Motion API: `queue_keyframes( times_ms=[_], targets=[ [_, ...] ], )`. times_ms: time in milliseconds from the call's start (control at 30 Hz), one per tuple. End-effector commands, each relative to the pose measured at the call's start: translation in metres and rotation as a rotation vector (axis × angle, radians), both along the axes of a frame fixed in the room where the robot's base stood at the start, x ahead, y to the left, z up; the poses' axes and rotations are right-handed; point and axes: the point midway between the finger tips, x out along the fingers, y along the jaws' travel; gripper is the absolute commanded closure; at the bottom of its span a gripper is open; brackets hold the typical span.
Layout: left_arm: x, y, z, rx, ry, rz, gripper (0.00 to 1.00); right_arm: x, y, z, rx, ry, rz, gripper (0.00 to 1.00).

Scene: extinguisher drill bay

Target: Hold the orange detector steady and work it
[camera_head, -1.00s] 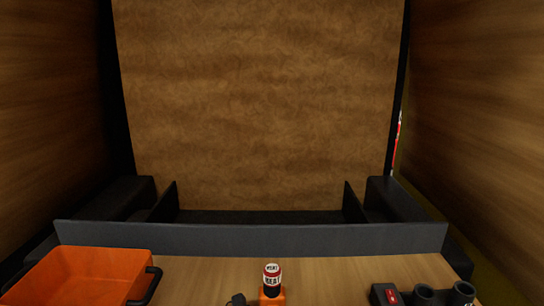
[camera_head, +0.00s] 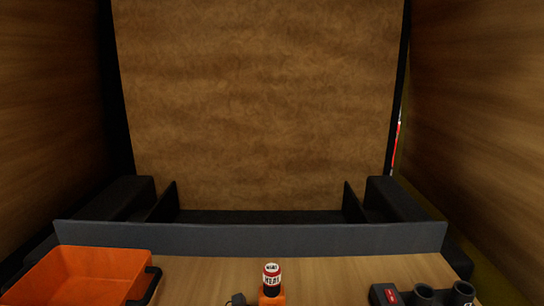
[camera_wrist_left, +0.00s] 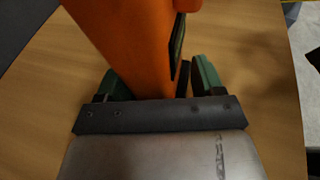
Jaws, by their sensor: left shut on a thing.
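The orange detector (camera_head: 271,298) stands at the bottom middle of the head view, with a red, white and black labelled top; its lower part is cut off by the picture edge. In the left wrist view its orange body (camera_wrist_left: 135,45) rises between the green fingers of my left gripper (camera_wrist_left: 160,80), with a dark panel on its right side. My left gripper is shut on the detector. The right gripper is in neither view.
An orange bin (camera_head: 85,275) with a black handle is at the left of the wooden table (camera_head: 205,272). A dark block (camera_head: 390,294) with a red label and dark round cups (camera_head: 462,290) is at the right. A grey ledge (camera_head: 250,239) runs along the back.

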Motion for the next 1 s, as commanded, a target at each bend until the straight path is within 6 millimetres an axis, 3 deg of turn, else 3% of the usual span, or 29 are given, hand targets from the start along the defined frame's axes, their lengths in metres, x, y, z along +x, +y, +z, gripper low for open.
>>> queue_keyframes(
  times_ms=[67, 100, 267, 667, 1000],
  targets=[
    [0.000, 0.002, -0.005, 0.008, 0.006, 0.005, 0.53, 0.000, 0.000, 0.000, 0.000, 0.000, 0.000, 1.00],
    [0.000, 0.002, -0.005, 0.008, 0.006, 0.005, 0.27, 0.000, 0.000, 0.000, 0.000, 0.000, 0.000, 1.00],
    [0.000, 0.002, -0.004, 0.005, 0.004, 0.004, 0.03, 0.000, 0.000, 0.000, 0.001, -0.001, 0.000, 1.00],
    [-0.002, 0.010, 0.001, 0.002, 0.001, 0.003, 0.02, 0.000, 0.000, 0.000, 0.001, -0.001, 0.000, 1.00],
    [-0.022, 0.073, 0.020, 0.004, 0.004, 0.005, 0.02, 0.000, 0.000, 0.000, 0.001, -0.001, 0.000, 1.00]
  ],
)
